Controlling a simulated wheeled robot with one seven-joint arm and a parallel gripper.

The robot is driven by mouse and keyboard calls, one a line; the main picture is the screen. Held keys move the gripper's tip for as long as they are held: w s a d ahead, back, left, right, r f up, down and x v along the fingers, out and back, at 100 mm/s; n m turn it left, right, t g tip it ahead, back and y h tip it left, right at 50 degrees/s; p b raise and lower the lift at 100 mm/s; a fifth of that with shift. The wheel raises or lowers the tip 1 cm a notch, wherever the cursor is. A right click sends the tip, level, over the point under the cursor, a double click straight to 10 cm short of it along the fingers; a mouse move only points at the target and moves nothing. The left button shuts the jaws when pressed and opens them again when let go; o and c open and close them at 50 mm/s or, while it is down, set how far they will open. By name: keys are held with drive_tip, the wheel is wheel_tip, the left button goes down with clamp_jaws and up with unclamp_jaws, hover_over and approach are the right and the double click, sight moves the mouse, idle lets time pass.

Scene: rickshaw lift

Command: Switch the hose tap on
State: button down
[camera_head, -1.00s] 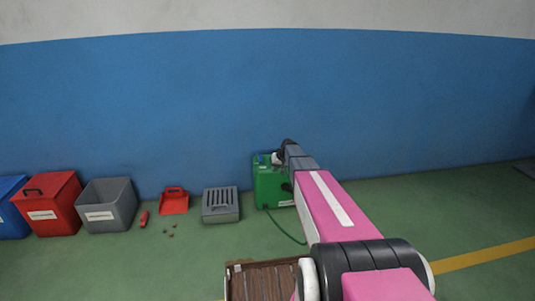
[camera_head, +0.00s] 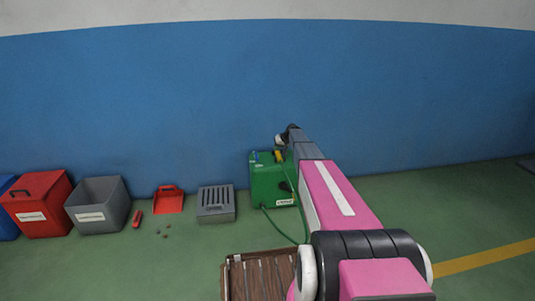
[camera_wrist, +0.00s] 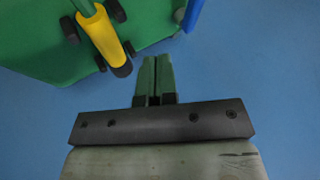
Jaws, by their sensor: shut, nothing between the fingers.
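The green hose box (camera_head: 268,187) stands against the blue wall, partly covered by my arm. A blue piece (camera_head: 255,157), which may be the tap's handle, and a yellow nozzle (camera_head: 278,156) sit on its top. In the wrist view the box (camera_wrist: 40,45) fills the upper left, with the yellow nozzle (camera_wrist: 104,38) held in dark clips and the blue piece (camera_wrist: 192,14) at the top edge. My gripper (camera_wrist: 153,60) is shut and empty, apart from both in the picture, its tips pointing between them. In the head view my arm hides the fingers.
A green hose (camera_head: 285,226) runs from the box over the floor. A slatted brown crate (camera_head: 235,277) is in front. Left of the box are a grey slotted block (camera_head: 215,212), a red dustpan (camera_head: 168,204), a grey bin (camera_head: 105,217) and a red bin (camera_head: 45,225). The right-hand floor is mostly clear.

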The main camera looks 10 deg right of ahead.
sight(257, 157)
drive_tip(key=x, duration=0.9)
drive_tip(key=a, duration=0.3)
drive_tip(key=shift+a+f, duration=0.1)
drive_tip(key=shift+f, duration=0.1)
drive_tip(key=shift+a, duration=0.55)
